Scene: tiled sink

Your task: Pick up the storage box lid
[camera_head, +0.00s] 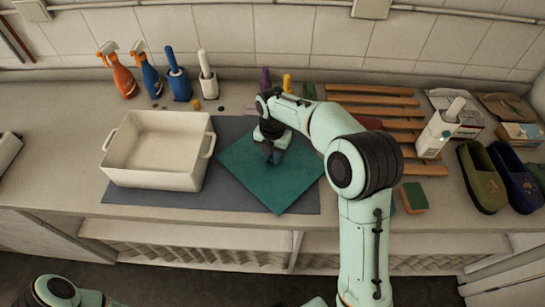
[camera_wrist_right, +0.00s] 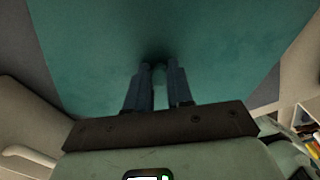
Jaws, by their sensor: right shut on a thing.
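The storage box lid (camera_head: 277,190) is a flat teal square lying at an angle, over or on the dark grey mat (camera_head: 140,203). In the right wrist view the teal lid (camera_wrist_right: 90,70) fills most of the picture. My right gripper (camera_head: 272,155) points down at the lid's middle; its fingers (camera_wrist_right: 160,68) are close together and shut on the lid there. The gripped part is hidden by the fingers. I cannot tell whether the lid is raised. My left gripper is out of view; only part of my left arm shows at the bottom left.
A white open box (camera_head: 160,150) with side handles stands left of the lid. Spray bottles (camera_head: 122,75) and brushes stand behind it. Wooden slats (camera_head: 385,110), a white bottle (camera_head: 436,135), a sponge (camera_head: 414,198) and slippers (camera_head: 482,177) are on the right.

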